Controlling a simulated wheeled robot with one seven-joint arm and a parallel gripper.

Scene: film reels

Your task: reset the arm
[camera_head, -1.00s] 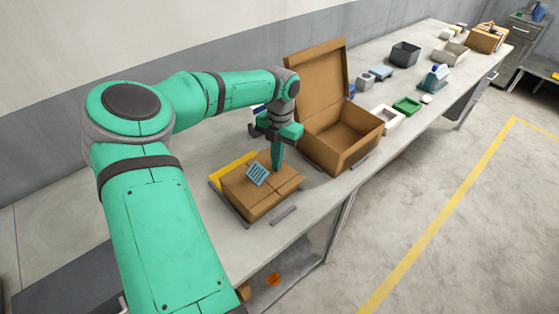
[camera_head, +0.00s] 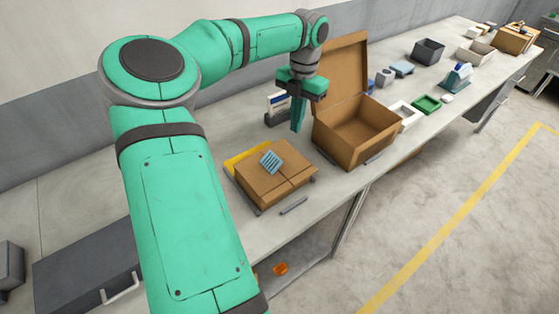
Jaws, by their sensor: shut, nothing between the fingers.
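My gripper (camera_head: 297,128) points down above the bench, to the left of the open brown box. Its fingers are shut with nothing between them. It is apart from the closed cardboard box (camera_head: 292,163), which lies nearer on the bench with a blue striped label (camera_head: 271,162) on top. My green arm reaches from the left foreground across to the gripper.
The open box (camera_head: 358,131) has its lid raised at the back. A small holder (camera_head: 276,118) stands behind my gripper. A white tray (camera_head: 405,113), a green tray (camera_head: 427,104) and a dark bin (camera_head: 428,51) stand farther along the bench (camera_head: 345,188).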

